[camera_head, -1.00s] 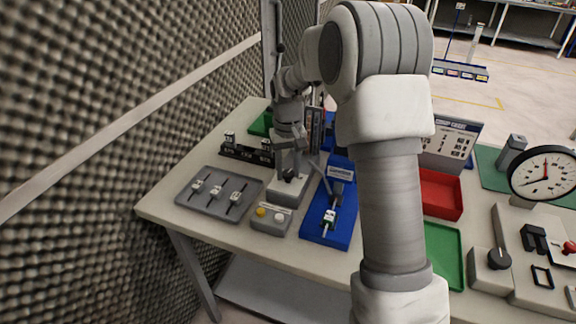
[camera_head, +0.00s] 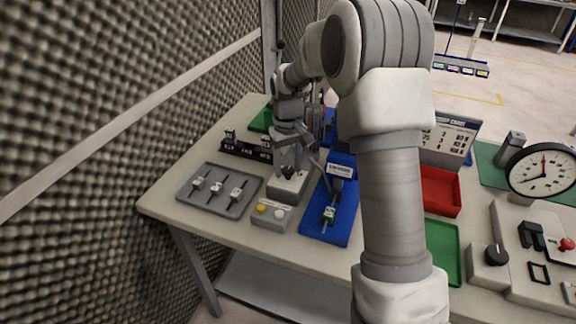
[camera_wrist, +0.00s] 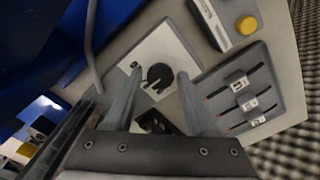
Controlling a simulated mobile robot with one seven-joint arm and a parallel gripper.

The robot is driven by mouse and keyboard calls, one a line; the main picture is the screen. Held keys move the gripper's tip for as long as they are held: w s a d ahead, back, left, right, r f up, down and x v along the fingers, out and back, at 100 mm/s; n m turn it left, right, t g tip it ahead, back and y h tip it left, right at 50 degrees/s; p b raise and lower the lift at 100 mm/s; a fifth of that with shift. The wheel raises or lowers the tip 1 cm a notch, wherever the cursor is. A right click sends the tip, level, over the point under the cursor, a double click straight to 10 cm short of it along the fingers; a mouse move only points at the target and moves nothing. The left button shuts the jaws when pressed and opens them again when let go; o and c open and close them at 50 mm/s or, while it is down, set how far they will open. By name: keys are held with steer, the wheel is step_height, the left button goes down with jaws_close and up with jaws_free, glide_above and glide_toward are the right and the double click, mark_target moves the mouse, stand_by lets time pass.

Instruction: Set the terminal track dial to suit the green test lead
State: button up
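A dial with a black round knob (camera_wrist: 160,76) sits on a pale plate (camera_wrist: 178,45) in the wrist view. In the head view its pale box (camera_head: 288,187) stands on the bench below my gripper (camera_head: 288,160). My gripper (camera_wrist: 160,77) is open. Its fingertips lie on either side of the knob in the picture, with gaps visible; contact cannot be told. A lead with a green-marked tag (camera_head: 329,215) lies in the blue tray (camera_head: 316,229). The dial's setting marks are too small to read.
A button box (camera_head: 270,215) stands in front of the dial box. A black labelled rail (camera_head: 246,149) is behind. Red (camera_head: 440,190) and green (camera_head: 442,245) trays and a gauge (camera_head: 543,172) stand right.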

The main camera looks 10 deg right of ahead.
mark_target(288, 170)
steer(key=shift+o, duration=0.9)
step_height(288, 170, up, 17)
steer(key=p, duration=0.2)
steer(key=shift+r, duration=0.2)
